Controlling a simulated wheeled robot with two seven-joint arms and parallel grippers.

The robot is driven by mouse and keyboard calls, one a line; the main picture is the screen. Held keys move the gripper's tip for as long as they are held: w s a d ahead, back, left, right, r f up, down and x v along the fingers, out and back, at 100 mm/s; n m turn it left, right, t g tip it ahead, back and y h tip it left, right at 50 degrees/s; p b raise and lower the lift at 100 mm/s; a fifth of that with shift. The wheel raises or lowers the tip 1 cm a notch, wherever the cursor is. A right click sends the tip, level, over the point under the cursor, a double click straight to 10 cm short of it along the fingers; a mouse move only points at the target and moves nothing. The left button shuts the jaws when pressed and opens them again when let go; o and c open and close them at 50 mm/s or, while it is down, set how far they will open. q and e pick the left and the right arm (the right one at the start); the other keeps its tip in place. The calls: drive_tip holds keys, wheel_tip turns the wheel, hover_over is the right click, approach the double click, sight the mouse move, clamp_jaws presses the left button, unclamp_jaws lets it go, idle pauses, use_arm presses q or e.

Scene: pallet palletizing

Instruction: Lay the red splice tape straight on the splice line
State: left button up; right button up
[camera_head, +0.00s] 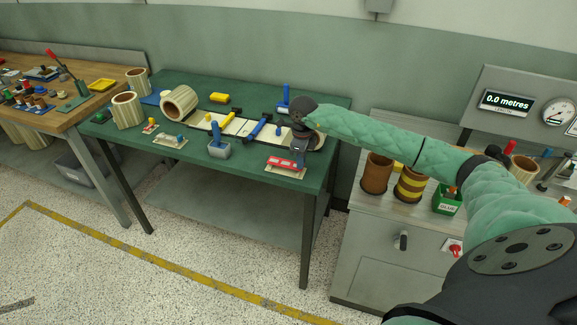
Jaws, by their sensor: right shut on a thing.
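The red splice tape (279,161) is at the front right of the green table, over a pale backing card (287,172). My right gripper (299,160) reaches down at the tape's right end and is shut on it. The tape looks low over the card; I cannot tell whether it is clear of it. A pale strip (236,127) lies across the middle of the table, behind and left of the tape, with blue-handled tools on it. The splice line is too small to make out. My left gripper is not in view.
On the green table (190,86) stand pale rolls (179,103), a blue-grey pot (219,149) and a yellow block (219,97). A grey cabinet on the right bears brown rolls (377,173) and a green box (447,201). A wooden bench (75,69) stands left.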

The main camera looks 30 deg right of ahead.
drive_tip(key=shift+r+p, duration=0.35)
drive_tip(key=shift+r, duration=1.55)
